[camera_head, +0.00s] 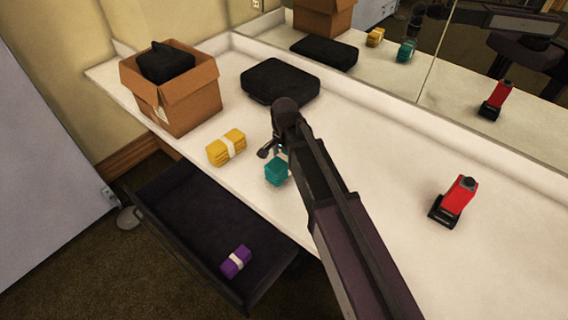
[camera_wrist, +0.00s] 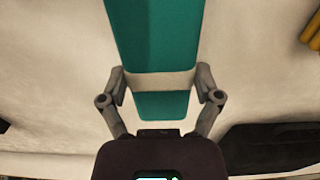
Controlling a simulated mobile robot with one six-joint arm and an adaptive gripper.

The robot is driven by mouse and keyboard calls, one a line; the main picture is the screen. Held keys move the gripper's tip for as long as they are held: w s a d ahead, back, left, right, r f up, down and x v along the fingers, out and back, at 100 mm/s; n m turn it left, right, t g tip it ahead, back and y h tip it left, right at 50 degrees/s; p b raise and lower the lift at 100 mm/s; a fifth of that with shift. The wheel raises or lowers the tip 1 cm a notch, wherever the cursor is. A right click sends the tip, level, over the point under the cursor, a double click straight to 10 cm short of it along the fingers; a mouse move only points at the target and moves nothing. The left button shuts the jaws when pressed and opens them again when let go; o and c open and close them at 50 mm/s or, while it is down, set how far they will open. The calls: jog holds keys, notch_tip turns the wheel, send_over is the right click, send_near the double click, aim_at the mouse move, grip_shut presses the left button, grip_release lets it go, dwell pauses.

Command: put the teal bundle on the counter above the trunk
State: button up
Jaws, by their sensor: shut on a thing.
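The teal bundle (camera_head: 276,173) has a pale band and shows at my gripper over the front part of the white counter (camera_head: 395,255). In the wrist view the teal bundle (camera_wrist: 152,35) lies between both fingers of my gripper (camera_wrist: 163,88), which are shut on its sides near the band. My gripper also shows in the head view (camera_head: 272,150), partly hidden by my arm. I cannot tell whether the bundle touches the counter. The dark open trunk (camera_head: 180,205) stands below the counter's front edge. A purple bundle (camera_head: 236,262) lies in it.
A yellow bundle (camera_head: 226,147) lies left of the teal one. A cardboard box (camera_head: 190,108) holding a black item, a black case (camera_head: 280,82) and a red-and-black object (camera_head: 455,200) stand on the counter. A mirror (camera_head: 510,60) runs along the back. The counter's right front is clear.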

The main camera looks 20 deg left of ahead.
aim_at(285, 157)
jog(key=shift+f+b, duration=0.3)
jog(key=shift+f, duration=0.3)
jog(key=shift+f, duration=0.15)
jog(key=o, duration=1.1)
notch_tip(285, 157, up, 12)
jog(key=p, duration=1.2)
jog(key=shift+r, duration=0.2)
jog(key=s+d+n, duration=0.2)
jog(key=s+d, duration=0.1)
jog(key=d, duration=1.5)
jog(key=s+d+n, duration=0.2)
jog(key=s+d, duration=0.1)
jog(key=d, duration=1.5)
jog(key=shift+d+n, duration=0.3)
